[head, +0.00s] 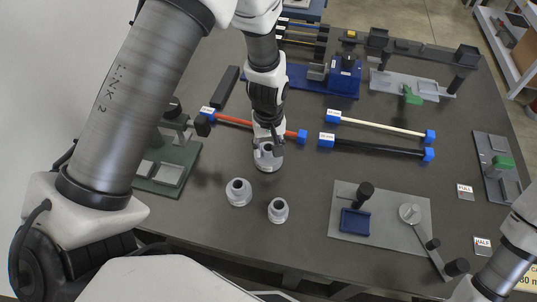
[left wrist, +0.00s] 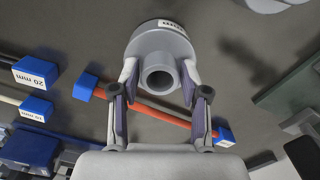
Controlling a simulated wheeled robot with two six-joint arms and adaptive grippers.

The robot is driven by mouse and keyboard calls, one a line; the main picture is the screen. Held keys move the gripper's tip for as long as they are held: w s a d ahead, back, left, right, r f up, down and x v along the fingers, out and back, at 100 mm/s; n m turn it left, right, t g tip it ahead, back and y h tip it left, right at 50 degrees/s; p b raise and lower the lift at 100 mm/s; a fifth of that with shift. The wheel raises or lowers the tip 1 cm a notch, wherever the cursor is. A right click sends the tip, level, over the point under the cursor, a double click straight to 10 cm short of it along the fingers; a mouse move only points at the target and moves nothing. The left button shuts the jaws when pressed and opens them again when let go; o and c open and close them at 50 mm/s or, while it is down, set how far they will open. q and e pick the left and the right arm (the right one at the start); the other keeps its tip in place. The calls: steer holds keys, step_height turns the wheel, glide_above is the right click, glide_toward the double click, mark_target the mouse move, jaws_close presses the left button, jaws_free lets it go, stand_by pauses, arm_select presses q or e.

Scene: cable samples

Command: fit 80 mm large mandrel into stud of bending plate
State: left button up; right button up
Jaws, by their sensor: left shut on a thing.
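My left gripper (head: 266,135) is shut on the large mandrel (head: 267,160), a grey stepped ring with a wide flange and a hollow neck. In the left wrist view, the fingers (left wrist: 158,85) grip both sides of the neck of the mandrel (left wrist: 160,50), and a label shows on its flange. I cannot tell whether it touches the table. The bending plate (head: 345,195) is a grey plate at the right front, with a black post, a blue block, and a round grey pivot (head: 410,213) with a lever. The mandrel is left of and behind this plate. My right gripper is out of view.
Two smaller grey mandrels, one (head: 239,192) and another (head: 278,210), stand in front of the held one. Red (head: 235,120), white (head: 380,125) and black (head: 375,147) cables with blue ends lie behind. A green fixture (head: 180,165) stands left. Bare table separates the mandrels from the bending plate.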

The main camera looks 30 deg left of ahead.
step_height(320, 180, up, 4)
steer(key=p, duration=0.3)
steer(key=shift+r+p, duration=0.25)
steer(key=shift+p, duration=0.15)
